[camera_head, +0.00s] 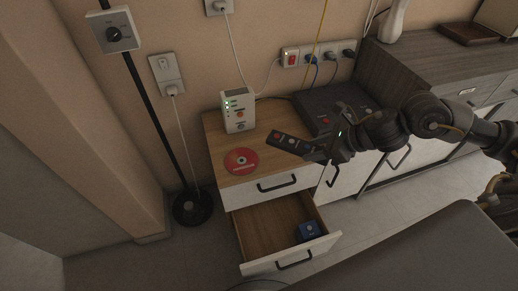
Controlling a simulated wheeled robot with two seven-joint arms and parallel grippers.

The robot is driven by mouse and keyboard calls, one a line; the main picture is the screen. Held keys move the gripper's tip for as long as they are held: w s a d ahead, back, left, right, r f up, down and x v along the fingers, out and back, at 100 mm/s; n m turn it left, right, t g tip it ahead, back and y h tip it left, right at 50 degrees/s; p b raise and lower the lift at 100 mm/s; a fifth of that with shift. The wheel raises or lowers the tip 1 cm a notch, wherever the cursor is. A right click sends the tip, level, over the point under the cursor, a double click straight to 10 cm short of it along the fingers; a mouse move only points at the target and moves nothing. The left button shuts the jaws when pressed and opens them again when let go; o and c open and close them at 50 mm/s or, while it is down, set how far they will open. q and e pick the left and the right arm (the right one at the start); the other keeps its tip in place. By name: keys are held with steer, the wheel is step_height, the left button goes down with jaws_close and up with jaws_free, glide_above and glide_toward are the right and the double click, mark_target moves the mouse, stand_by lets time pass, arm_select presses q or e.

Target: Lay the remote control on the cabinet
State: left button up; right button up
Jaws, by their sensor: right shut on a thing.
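The remote control (285,142) is a dark slim bar with a red button and lighter buttons. My right gripper (322,150) is shut on its right end and holds it, tilted, over the cabinet. The cabinet (284,169) has a wooden top, white fronts and dark handles. The remote appears above the right half of its top; I cannot tell if it touches. The gripper's fingertips are hard to make out against the dark remote. My left gripper is not clearly in view.
A red disc (241,161) and a white device (237,111) occupy the cabinet's left side. A dark box (325,106) stands behind the gripper. The open drawer (265,226) below holds a blue box (308,231).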

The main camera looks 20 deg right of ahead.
steer(key=w+a+f, duration=0.1)
steer(key=w+f, duration=0.2)
steer(key=w, duration=0.1)
steer(key=w+a+f, duration=0.1)
steer(key=w+f, duration=0.2)
steer(key=w, duration=0.2)
steer(key=w+a+f+b, duration=0.1)
steer(key=w+a+f, duration=0.1)
steer(key=w+f, duration=0.2)
steer(key=shift+w, duration=0.15)
step_height(320, 180, down, 3)
steer(key=shift+w+r, duration=0.1)
arm_select(q)
steer(key=shift+w+d+r+t, duration=0.2)
steer(key=shift+w+r+t, duration=0.1)
steer(key=shift+r, duration=0.25)
steer(key=shift+w+d+r+t, duration=0.2)
steer(key=shift+w+r+t, duration=0.1)
steer(key=shift+r, duration=0.25)
arm_select(e)
steer(key=shift+f+b, duration=0.2)
steer(key=shift+b, duration=0.1)
arm_select(q)
steer(key=shift+w+d+r+t+h, duration=0.1)
steer(key=shift+w+d+t+h, duration=0.15)
steer(key=shift+w+t+h, duration=0.1)
arm_select(e)
steer(key=o, duration=1.1)
steer(key=shift+c, duration=0.2)
